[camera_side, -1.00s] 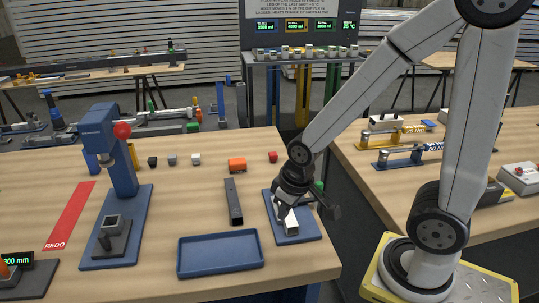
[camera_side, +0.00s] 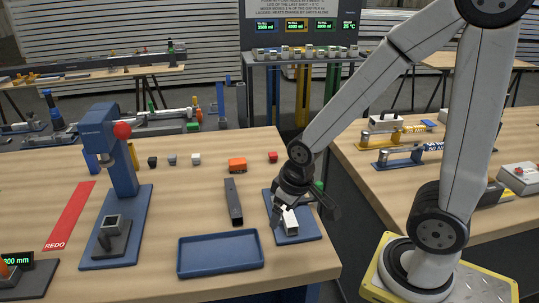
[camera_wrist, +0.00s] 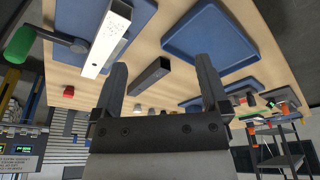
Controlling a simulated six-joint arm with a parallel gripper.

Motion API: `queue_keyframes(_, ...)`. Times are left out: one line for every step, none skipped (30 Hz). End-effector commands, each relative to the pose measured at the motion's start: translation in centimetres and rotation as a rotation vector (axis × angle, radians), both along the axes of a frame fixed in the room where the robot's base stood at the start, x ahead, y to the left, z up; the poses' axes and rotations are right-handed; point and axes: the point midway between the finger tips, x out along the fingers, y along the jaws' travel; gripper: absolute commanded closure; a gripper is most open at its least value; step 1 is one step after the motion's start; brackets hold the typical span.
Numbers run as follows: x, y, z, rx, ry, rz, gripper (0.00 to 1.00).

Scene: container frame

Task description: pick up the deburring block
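The orange block (camera_side: 237,165) is most likely the deburring block; it lies at the back of the table, left of my gripper and well apart from it. A pale square tube (camera_side: 290,222) lies on a blue plate (camera_side: 312,234); the tube also shows in the wrist view (camera_wrist: 108,40). My gripper (camera_side: 284,216) is low over that plate, close to the tube. In the wrist view my gripper (camera_wrist: 160,66) has its two fingers wide apart, with nothing held between them. The tube lies to the left of the fingers there.
A dark square tube (camera_side: 233,201) and an empty blue tray (camera_side: 221,263) are left of my gripper. A green-knobbed lever (camera_wrist: 50,42) stands beside the pale tube. A red block (camera_side: 272,157) is right of the orange one. A blue press (camera_side: 122,165) stands at left.

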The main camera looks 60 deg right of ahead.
Motion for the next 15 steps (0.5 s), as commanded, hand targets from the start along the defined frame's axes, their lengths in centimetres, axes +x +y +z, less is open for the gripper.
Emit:
queue_keyframes(0.0,0.0,0.0,0.000,0.000,0.000,0.00)
queue_keyframes(0.0,0.0,0.0,0.000,0.000,0.000,0.00)
queue_keyframes(0.0,0.0,0.0,0.000,0.000,0.000,0.00)
queue_keyframes(0.0,0.0,0.0,0.000,0.000,0.000,0.00)
queue_keyframes(0.0,0.0,0.0,0.000,0.000,0.000,0.00)
queue_keyframes(0.0,0.0,0.0,0.000,0.000,-0.001,0.00)
queue_keyframes(0.0,0.0,0.0,0.000,0.000,-0.002,0.00)
queue_keyframes(0.1,0.0,0.0,0.001,0.000,-0.005,0.00)
queue_keyframes(0.2,-0.1,0.0,0.003,0.000,-0.013,0.00)
queue_keyframes(0.4,-0.1,0.1,0.005,0.001,-0.020,0.00)
queue_keyframes(0.6,-0.2,0.1,0.008,0.001,-0.031,0.00)
queue_keyframes(0.9,-0.3,0.1,0.013,0.003,-0.051,0.00)
queue_keyframes(1.2,-0.3,0.2,0.018,0.004,-0.071,0.00)
queue_keyframes(1.6,-0.5,0.2,0.024,0.005,-0.091,0.00)
queue_keyframes(2.2,-0.7,0.3,0.033,0.008,-0.127,0.00)
